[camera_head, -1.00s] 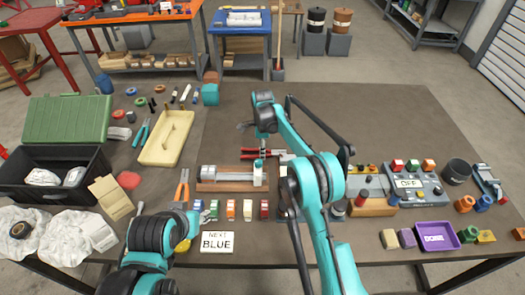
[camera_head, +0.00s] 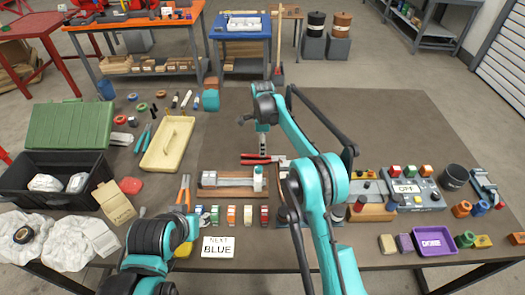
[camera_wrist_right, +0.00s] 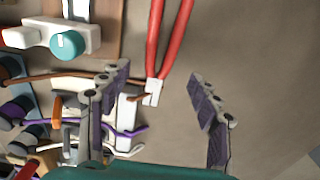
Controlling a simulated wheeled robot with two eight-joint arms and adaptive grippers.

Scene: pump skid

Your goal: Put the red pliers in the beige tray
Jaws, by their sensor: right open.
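The red pliers (camera_head: 256,159) lie on the brown table, beyond the vise-like fixture. In the right wrist view their red handles (camera_wrist_right: 168,38) run up to the top edge, and their metal head (camera_wrist_right: 152,92) shows between the finger lines. My right gripper (camera_head: 262,146) is above the pliers. In the wrist view the right gripper (camera_wrist_right: 162,112) has its fingers wide apart, with nothing held. The beige tray (camera_head: 157,158) lies left of the pliers, with a small tan item in it. My left arm is at the lower left; its gripper cannot be made out.
The fixture (camera_head: 225,180) stands just in front of the pliers. Green-handled pliers (camera_head: 142,139) lie left of the tray. The table right of my right arm is broadly clear at the back.

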